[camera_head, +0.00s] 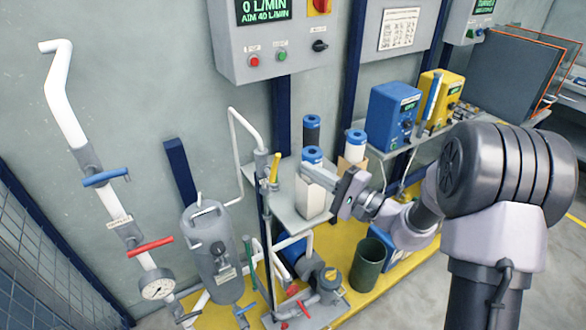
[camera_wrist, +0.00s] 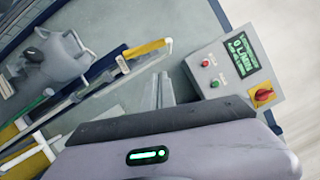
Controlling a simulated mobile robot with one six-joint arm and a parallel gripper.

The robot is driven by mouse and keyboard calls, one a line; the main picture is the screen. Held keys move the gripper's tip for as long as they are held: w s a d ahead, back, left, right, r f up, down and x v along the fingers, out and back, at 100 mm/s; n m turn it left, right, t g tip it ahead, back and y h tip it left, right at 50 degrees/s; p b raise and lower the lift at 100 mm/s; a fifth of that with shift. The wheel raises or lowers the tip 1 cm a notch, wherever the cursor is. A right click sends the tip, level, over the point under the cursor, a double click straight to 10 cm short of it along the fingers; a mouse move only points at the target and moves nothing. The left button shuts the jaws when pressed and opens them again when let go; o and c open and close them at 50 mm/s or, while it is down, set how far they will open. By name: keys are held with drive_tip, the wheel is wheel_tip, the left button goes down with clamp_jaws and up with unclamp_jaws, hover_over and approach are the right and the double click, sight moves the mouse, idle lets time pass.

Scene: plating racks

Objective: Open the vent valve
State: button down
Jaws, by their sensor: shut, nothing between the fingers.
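Several valve handles are in view and I cannot tell which is the vent valve. On the left white pipe are a blue handle (camera_head: 107,177) and, below it, a red handle (camera_head: 150,246). A yellow handle (camera_head: 274,168) stands upright on the thin middle pipe, and a yellow handle (camera_wrist: 145,48) also shows in the wrist view. A small blue handle (camera_head: 244,309) and a green one (camera_head: 248,248) are low by the grey tank (camera_head: 216,250). My gripper (camera_head: 306,173) is shut and empty, right of the upright yellow handle and apart from it.
A grey control box (camera_head: 265,38) with a green display hangs on the wall above. A shelf (camera_head: 285,192) with blue-topped filters (camera_head: 356,136) and a white carton (camera_head: 313,197) is by my gripper. A dark green bin (camera_head: 370,262) stands on the yellow base.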

sight(275, 168)
drive_tip(key=shift+s+a+r, duration=0.1)
drive_tip(key=shift+a+r, duration=0.1)
drive_tip(key=shift+a, duration=0.55)
drive_tip(key=shift+w+a+r, duration=0.1)
drive_tip(key=shift+a+r, duration=0.05)
drive_tip(key=shift+a, duration=0.55)
drive_tip(key=shift+s+a+r, duration=0.1)
drive_tip(key=shift+a+r, duration=0.1)
drive_tip(key=shift+a, duration=0.55)
drive_tip(key=n+b, duration=0.1)
drive_tip(key=a+r+n+b, duration=0.1)
drive_tip(key=n, duration=0.1)
drive_tip(key=shift+s+a+g+h+b, duration=0.15)
drive_tip(key=shift+s+g+h+b, duration=0.15)
drive_tip(key=shift+s+g+b, duration=0.1)
